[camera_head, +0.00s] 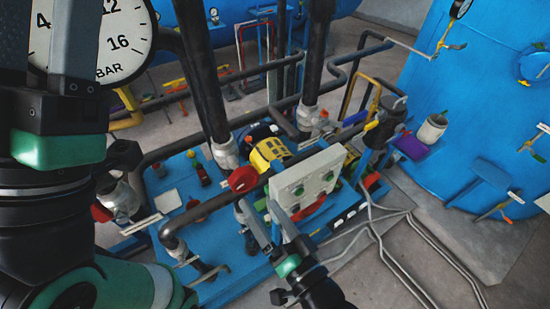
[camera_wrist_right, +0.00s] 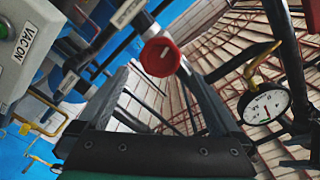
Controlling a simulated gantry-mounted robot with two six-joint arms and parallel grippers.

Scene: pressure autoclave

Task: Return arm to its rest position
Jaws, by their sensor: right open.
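My right arm comes in from the bottom in the head view. Its gripper (camera_head: 260,212) is open, with the fingers pointing up beside the lower left edge of the pale control box (camera_head: 325,168). In the right wrist view the same gripper (camera_wrist_right: 155,78) has its two fingers spread, with nothing held between them. A red round knob (camera_wrist_right: 160,57) shows beyond the gap between the fingertips. My left arm fills the left side of the head view, very close to the camera. Its finger parts (camera_head: 80,45) rise in front of a gauge, and their opening is unclear.
The box carries green buttons and a red part, close to my right fingers. Dark pipes (camera_head: 205,85) and a red valve wheel (camera_head: 243,179) stand left of it. A large blue vessel (camera_head: 430,110) is at right. A pressure gauge (camera_wrist_right: 266,106) shows in the wrist view.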

